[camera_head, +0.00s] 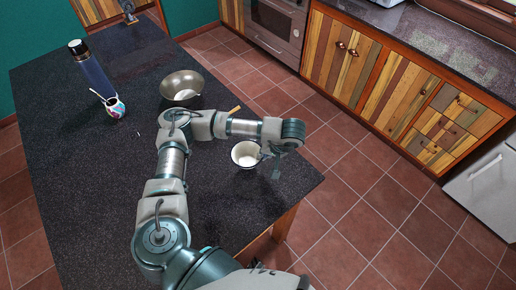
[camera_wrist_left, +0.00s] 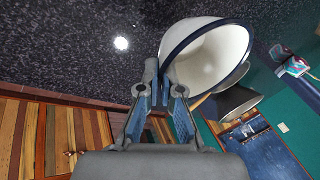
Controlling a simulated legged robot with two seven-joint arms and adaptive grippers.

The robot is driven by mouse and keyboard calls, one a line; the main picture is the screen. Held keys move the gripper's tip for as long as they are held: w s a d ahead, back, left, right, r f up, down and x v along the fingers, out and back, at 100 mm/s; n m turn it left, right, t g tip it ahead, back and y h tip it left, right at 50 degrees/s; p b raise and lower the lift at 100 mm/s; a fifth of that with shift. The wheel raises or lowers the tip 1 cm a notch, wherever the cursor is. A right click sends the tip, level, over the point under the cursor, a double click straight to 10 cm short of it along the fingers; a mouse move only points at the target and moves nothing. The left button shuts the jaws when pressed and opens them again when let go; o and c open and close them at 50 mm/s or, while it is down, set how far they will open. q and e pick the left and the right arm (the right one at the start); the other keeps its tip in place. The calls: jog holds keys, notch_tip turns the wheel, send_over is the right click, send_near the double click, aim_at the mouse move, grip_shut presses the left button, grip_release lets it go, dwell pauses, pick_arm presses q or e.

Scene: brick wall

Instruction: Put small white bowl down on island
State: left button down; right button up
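The small white bowl (camera_head: 243,150) has a dark rim and shows near the right edge of the dark speckled island (camera_head: 90,190). My left gripper (camera_head: 268,153) is at the bowl's right side. In the left wrist view the bowl (camera_wrist_left: 222,50) is large, with its white inside showing. The left gripper's fingertips (camera_wrist_left: 164,85) are closed around its near rim. I cannot tell whether the bowl's base touches the island. The right gripper is not in view.
A metallic bowl (camera_head: 180,82) stands beyond my arm on the island. The island's left and near parts are clear. Wooden cabinets (camera_head: 350,55) line the right, across the tiled floor.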

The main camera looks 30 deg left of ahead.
aim_at(259, 148)
pick_arm(q)
jog(key=w+a, duration=0.4)
jog(key=shift+a+f, duration=0.1)
jog(key=shift+f, duration=0.25)
notch_tip(259, 148, down, 3)
jog(key=shift+s+r, duration=0.1)
jog(key=shift+r, duration=0.05)
jog(key=shift+f, duration=0.35)
jog(key=c, duration=1.3)
grip_release()
jog(key=shift+f, duration=0.1)
